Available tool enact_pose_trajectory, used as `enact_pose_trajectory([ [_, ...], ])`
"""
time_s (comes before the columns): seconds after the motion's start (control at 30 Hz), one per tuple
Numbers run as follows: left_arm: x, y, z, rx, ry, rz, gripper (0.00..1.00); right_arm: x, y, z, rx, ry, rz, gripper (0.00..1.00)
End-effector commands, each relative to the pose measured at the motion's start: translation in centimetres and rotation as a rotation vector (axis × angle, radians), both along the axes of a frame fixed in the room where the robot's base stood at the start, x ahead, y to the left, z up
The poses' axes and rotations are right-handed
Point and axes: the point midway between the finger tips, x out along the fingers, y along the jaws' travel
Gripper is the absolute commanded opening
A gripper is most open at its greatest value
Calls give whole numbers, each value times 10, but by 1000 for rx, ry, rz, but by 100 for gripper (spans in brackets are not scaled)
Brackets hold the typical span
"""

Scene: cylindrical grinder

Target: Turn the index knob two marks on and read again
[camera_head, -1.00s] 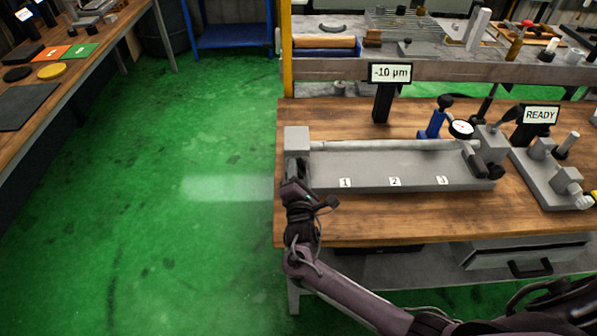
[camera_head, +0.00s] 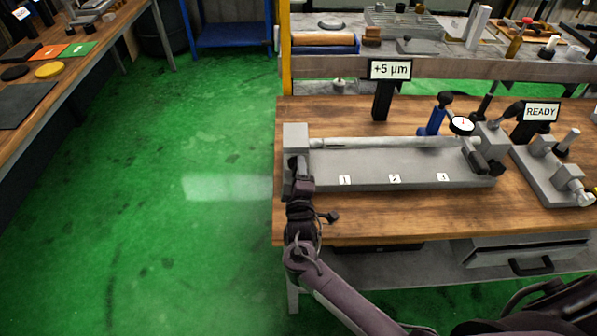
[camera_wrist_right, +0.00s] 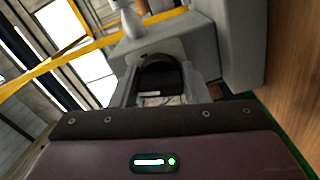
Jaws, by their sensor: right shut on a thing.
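My right gripper (camera_head: 299,170) is at the left end of the grey bench fixture (camera_head: 370,172), against the front of its headstock block (camera_head: 296,138). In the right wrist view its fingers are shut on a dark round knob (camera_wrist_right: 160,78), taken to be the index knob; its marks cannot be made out. The gripper hides the knob in the head view. A long grey shaft (camera_head: 390,143) lies along the fixture. The dial gauge (camera_head: 462,125) stands over the shaft's right part. The readout sign (camera_head: 390,70) shows +5 µm. My left gripper is not in view.
Labels 1, 2 and 3 sit on the fixture's front. A sign (camera_head: 541,112) reads READY behind a second grey fixture (camera_head: 550,170) at right. The front strip of the wooden bench (camera_head: 420,215) is clear. Green floor lies open at left.

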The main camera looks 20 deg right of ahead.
Motion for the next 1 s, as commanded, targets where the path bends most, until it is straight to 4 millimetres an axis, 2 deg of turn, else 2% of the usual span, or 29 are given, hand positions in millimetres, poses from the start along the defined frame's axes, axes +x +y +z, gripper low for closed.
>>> enact_pose_trajectory([
  [0.3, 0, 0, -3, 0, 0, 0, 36, 0, 0, -1, 108, -30, -2, 19],
  [0.83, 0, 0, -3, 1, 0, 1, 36, 0, -1, -2, 125, -34, -3, 19],
  [0.87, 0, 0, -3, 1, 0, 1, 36, 0, -1, -2, 125, -34, -3, 46],
  [1.0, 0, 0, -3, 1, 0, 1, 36, 0, 0, -2, 125, -34, -2, 62],
])
